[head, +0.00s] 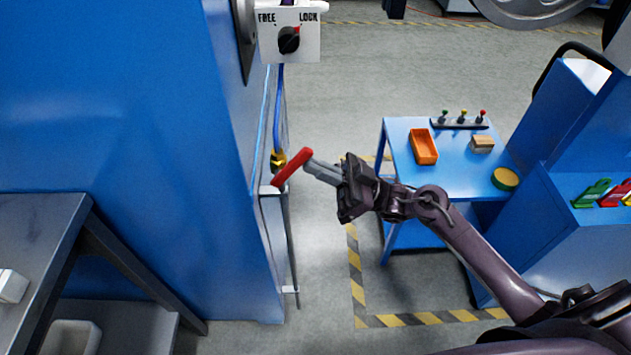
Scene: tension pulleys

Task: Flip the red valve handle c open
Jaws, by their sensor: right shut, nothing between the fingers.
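The red valve handle (293,167) sticks out from a brass valve (277,160) at the edge of the blue cabinet, slanting up and to the right. A blue hose (278,115) runs down to the valve. My right gripper (309,166) is shut and empty, its fingertips right at the handle's upper right end. I cannot tell whether they touch it. My left gripper is not in view. No letter shows on the valve.
A FREE/LOCK panel with a black knob (289,40) hangs above the valve. The big blue cabinet (120,130) fills the left. A blue table (405,158) with an orange tray (423,146) stands at the right. A grey bench (40,225) is at lower left.

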